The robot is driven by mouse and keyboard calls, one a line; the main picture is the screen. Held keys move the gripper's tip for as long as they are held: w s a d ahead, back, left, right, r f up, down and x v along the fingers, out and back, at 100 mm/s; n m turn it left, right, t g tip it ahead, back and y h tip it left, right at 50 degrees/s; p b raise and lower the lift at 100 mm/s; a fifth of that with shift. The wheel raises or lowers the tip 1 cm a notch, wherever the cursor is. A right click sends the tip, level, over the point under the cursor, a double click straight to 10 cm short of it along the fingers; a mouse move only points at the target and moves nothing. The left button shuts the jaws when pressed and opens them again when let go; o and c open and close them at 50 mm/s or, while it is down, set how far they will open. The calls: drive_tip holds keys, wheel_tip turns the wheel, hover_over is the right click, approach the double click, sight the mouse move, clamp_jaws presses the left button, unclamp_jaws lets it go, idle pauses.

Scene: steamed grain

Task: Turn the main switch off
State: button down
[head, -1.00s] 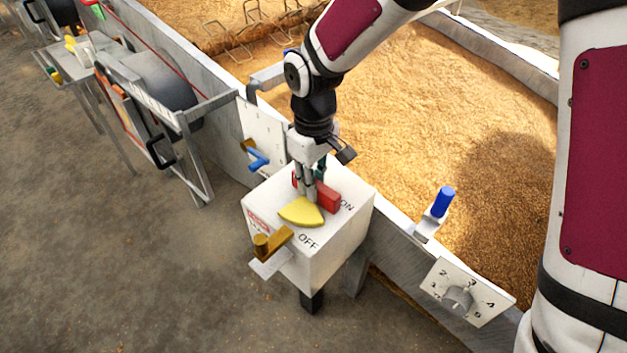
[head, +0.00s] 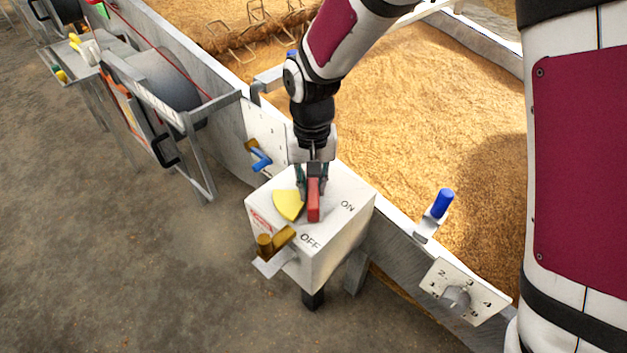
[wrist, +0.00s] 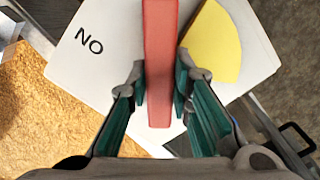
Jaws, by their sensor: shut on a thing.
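The main switch is a white box (head: 345,225) with ON and OFF printed on its top. Its red handle (head: 313,203) has a yellow wedge (head: 288,205) beside it on the left. The handle's free end lies between the ON and OFF labels, nearer OFF. My gripper (head: 312,185) is over the box top, shut on the red handle. In the wrist view the red handle (wrist: 160,65) runs between the two green-padded fingers (wrist: 166,95), with the yellow wedge (wrist: 213,45) to its right. OFF is outside the wrist view.
A brass-coloured lever (head: 276,242) sticks out of the box's front left. A blue handle (head: 261,159) is behind it on the left. A blue-topped lever (head: 442,204) and a numbered dial (head: 456,298) are to the right. The grain bed (head: 420,110) lies behind.

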sight(309, 182)
drive_tip(key=m+p, duration=0.1)
drive_tip(key=m, duration=0.2)
drive_tip(key=m+p, duration=0.1)
drive_tip(key=m, duration=0.1)
drive_tip(key=shift+a+r+m+p, duration=0.1)
drive_tip(key=shift+a+m+p, duration=0.15)
drive_tip(key=shift+m+p, duration=0.1)
drive_tip(key=shift+w+a+m+p, duration=0.15)
drive_tip(key=shift+m+p, duration=0.9)
drive_tip(key=shift+m, duration=0.5)
drive_tip(key=c, duration=1.4)
unclamp_jaws()
drive_tip(key=shift+c, duration=0.2)
wheel_tip(309, 182, up, 12)
